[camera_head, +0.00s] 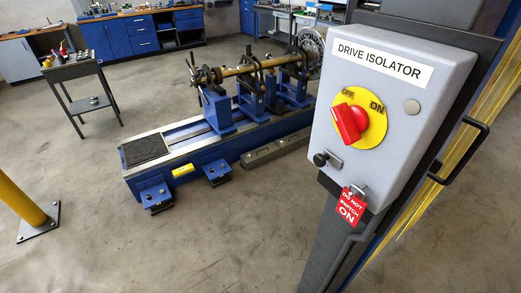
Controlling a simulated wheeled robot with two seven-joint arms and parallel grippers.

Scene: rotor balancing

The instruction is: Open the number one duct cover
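No duct cover that I can make out as number one is in the head view. Neither of my grippers is in view. A grey drive isolator box (399,120) stands close at the right on a dark post. Its red rotary switch (349,122) sits on a yellow disc marked OFF and ON, with the handle tilted towards the OFF side. A red tag reading "DO NOT SWITCH ON" (351,206) hangs below the box.
A blue balancing machine (185,165) carrying a rotor (255,68) stands mid-floor. A small dark trolley (72,72) stands left, a yellow post (20,203) at front left. Blue cabinets (130,36) line the back. The front floor is clear.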

